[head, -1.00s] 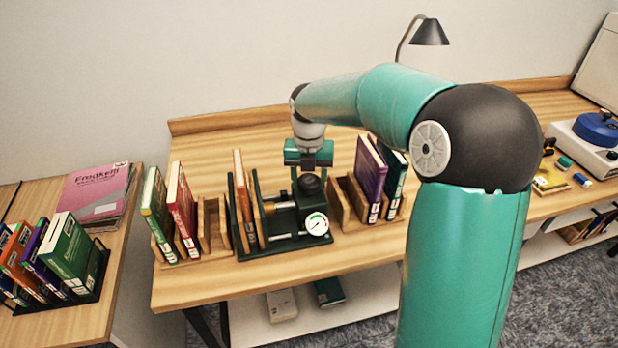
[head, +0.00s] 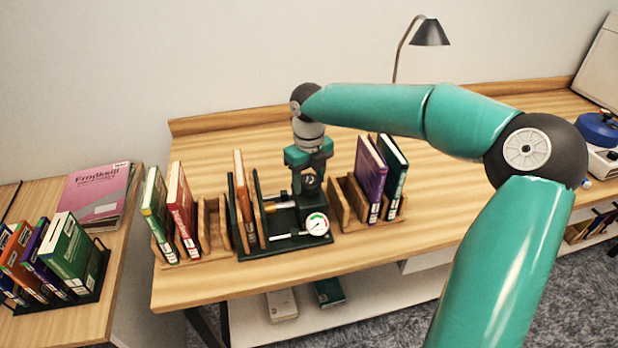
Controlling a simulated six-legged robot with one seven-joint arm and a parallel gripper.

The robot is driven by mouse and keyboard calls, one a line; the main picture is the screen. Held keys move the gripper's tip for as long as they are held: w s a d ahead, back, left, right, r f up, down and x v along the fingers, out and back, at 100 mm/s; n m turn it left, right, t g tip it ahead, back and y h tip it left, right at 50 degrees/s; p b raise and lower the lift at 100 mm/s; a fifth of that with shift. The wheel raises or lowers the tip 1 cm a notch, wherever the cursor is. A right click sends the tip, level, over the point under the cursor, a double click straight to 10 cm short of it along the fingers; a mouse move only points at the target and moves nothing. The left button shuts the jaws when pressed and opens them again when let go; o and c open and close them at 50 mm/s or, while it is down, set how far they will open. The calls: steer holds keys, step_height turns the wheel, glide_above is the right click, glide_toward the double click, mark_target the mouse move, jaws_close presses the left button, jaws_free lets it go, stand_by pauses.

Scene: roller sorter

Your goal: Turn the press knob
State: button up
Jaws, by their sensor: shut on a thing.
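The press (head: 285,240) is a dark green frame standing on the wooden table. It has a round white gauge (head: 317,224) at its front right. An orange-spined book (head: 243,195) stands upright between boards at its left. The black press knob (head: 310,184) is at its upper right. My gripper (head: 308,174) points down from above and is shut on the knob. The teal gripper body hides the knob's top and most of the fingers.
Wooden racks with upright books stand close on both sides of the press, a red book (head: 182,210) at left and a purple book (head: 371,178) at right. A lamp (head: 430,33) stands behind. The table's back left is clear.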

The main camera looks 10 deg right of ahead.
mark_target(308, 180)
steer(key=shift+n, duration=1)
steer(key=shift+d+f+n, duration=0.1)
steer(key=shift+f+n, duration=0.05)
steer(key=shift+n, duration=0.45)
steer(key=o, duration=1)
steer(key=shift+c, duration=0.2)
steer(key=shift+r, duration=0.65)
step_height(308, 180, up, 13)
steer(key=shift+f, duration=0.15)
steer(key=shift+a, duration=0.2)
